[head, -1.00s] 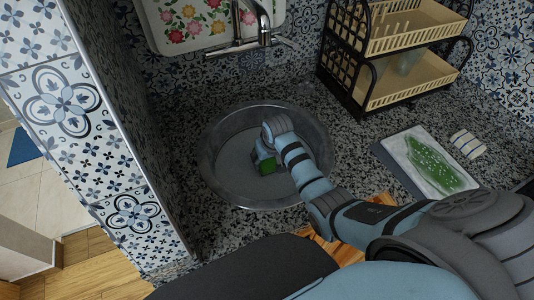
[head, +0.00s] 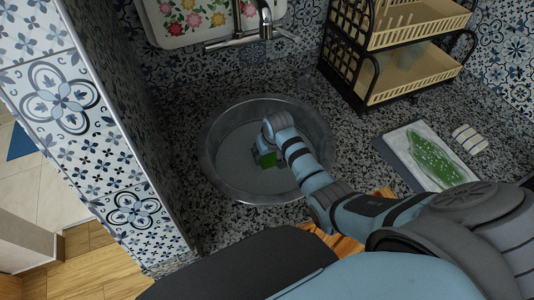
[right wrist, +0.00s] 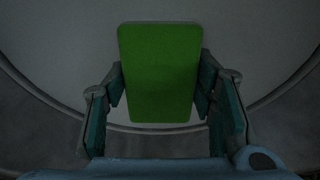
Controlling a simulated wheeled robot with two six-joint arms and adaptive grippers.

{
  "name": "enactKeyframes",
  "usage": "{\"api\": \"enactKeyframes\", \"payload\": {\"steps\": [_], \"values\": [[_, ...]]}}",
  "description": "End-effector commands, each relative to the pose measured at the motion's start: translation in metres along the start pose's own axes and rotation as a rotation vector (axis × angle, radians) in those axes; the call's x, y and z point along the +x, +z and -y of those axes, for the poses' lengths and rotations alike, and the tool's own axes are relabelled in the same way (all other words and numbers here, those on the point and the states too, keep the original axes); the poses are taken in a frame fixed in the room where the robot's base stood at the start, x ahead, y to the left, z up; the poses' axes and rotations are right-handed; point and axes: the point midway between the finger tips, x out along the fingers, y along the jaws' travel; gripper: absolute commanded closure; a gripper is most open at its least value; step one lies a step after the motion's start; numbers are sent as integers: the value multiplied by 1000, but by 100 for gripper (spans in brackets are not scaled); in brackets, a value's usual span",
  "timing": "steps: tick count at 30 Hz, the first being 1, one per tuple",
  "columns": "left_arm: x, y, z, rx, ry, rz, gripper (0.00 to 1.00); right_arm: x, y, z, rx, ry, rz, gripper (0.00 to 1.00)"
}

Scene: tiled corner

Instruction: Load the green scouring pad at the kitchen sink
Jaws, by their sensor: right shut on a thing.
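The green scouring pad (head: 267,160) is inside the round metal sink (head: 217,182) in the head view. In the right wrist view the pad (right wrist: 159,72) is a bright green rounded rectangle between the two fingers. My right gripper (head: 264,157) reaches down into the sink and is shut on the pad, with a finger on each side edge (right wrist: 160,95). The wrist and forearm partly cover the sink's right side. Whether the pad touches the sink floor cannot be told. My left gripper is not in view.
A faucet (head: 265,30) stands behind the sink. A black two-tier dish rack (head: 410,85) is at the back right. A tiled wall (head: 75,110) borders the left.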

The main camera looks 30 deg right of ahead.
Motion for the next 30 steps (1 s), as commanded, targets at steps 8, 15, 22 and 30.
{"api": "enactKeyframes", "payload": {"steps": [8, 15, 22, 30], "values": [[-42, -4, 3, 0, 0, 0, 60, -37, -12, 1, 0, 0, -1, 72], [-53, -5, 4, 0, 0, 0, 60, -58, -19, 1, 0, 0, -2, 72], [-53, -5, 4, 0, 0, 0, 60, -82, -26, 1, -1, 0, -3, 72], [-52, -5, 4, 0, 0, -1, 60, -113, -36, 2, -1, 0, -2, 72]]}}
